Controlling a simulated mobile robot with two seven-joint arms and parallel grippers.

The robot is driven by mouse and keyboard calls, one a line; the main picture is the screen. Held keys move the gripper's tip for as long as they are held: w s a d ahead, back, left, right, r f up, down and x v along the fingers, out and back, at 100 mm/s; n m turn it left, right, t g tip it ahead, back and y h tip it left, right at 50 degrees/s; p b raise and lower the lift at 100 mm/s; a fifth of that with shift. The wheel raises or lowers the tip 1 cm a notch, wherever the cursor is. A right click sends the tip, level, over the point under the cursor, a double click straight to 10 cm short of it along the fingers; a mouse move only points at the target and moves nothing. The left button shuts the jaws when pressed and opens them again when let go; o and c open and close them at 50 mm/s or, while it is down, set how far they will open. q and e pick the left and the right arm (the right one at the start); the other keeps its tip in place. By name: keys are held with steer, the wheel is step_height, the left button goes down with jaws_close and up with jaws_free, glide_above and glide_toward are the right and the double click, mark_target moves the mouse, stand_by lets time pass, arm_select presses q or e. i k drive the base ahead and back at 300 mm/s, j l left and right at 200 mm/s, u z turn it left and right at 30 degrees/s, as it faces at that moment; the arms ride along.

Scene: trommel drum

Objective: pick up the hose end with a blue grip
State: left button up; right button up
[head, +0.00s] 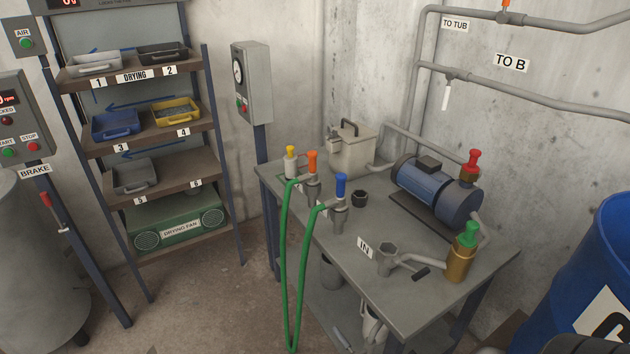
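The hose end with a blue grip (341,186) stands upright, grip up, at the left edge of the grey table. Its grey metal body seems to sit in a holder at that edge. A green hose (304,262) runs from its left side and hangs down in a long loop below the table edge. The loop's other side rises to a hose end with an orange grip (312,162), a little behind and to the left. Neither of my grippers shows in the head view.
A yellow-topped fitting (291,155) stands beside the orange grip. A drying rack (160,140) stands left; a blue drum (605,260) stands right.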

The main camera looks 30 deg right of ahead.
mark_target(337, 203)
steer(key=i+j+z, duration=0.1)
steer(key=i+z, duration=0.3)
steer(key=i, duration=0.15)
steer(key=i+j+z, duration=0.25)
steer(key=i+z, duration=0.15)
steer(key=i+j+z, duration=0.15)
steer(key=z, duration=0.3)
steer(key=i+j+z, duration=0.2)
steer(key=z, duration=0.25)
steer(key=i+j+z, duration=0.15)
steer(key=j+z, duration=0.15)
steer(key=z, duration=0.15)
steer(key=j+z, duration=0.25)
steer(key=z, duration=0.2)
steer(key=i+j+z, duration=0.1)
steer(key=j+z, duration=0.35)
steer(key=l, duration=0.1)
